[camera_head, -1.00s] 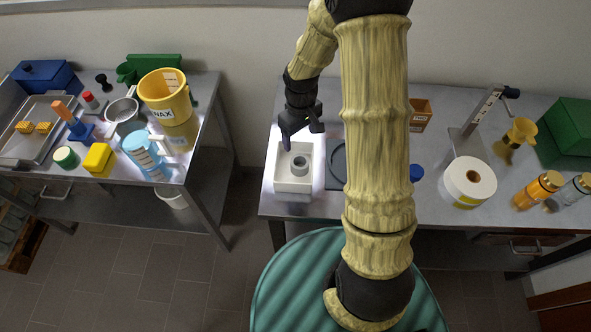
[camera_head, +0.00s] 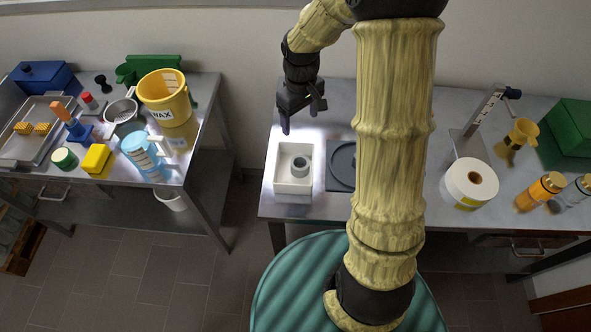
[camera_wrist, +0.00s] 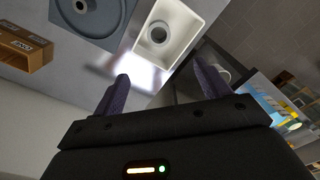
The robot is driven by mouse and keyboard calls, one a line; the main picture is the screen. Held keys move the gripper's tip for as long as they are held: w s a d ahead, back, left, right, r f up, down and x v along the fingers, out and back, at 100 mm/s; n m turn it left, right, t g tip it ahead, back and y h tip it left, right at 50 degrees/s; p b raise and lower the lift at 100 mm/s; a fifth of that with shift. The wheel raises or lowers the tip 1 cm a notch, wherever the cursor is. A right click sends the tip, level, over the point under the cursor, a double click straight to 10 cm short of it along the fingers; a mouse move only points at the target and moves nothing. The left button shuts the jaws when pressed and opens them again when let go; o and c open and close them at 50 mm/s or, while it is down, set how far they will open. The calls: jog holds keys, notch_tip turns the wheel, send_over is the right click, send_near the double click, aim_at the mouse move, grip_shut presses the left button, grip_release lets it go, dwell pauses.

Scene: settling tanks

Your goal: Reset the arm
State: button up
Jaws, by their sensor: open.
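My gripper (camera_head: 299,122) is open and empty, raised above the back of the right table. In the wrist view my gripper (camera_wrist: 165,88) shows two dark purple fingers spread apart, with nothing between them. Below and in front of it stands a white box (camera_head: 281,184) with a grey ring-shaped piece (camera_head: 299,166) inside. The white box also shows in the wrist view (camera_wrist: 188,22), beyond the fingertips. My gripper touches neither.
A dark grey plate (camera_head: 340,167) lies right of the box, partly behind my arm. A white roll (camera_head: 470,183), an orange bottle (camera_head: 540,192) and a green box (camera_head: 566,135) stand further right. A yellow bucket (camera_head: 165,95) stands on the left table (camera_head: 205,135). A gap separates the tables.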

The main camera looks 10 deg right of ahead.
dwell(0.3)
jog(key=s+r+m+t, duration=0.1)
jog(key=s+m, duration=0.1)
jog(key=s, duration=0.5)
jog(key=s+r+m+t, duration=0.1)
jog(key=s+r+m, duration=0.1)
jog(key=s, duration=0.5)
jog(key=shift+s+d+r+m+t, duration=0.2)
jog(key=shift+r+m+t, duration=0.1)
jog(key=shift+m, duration=0.4)
jog(key=shift+c, duration=0.2)
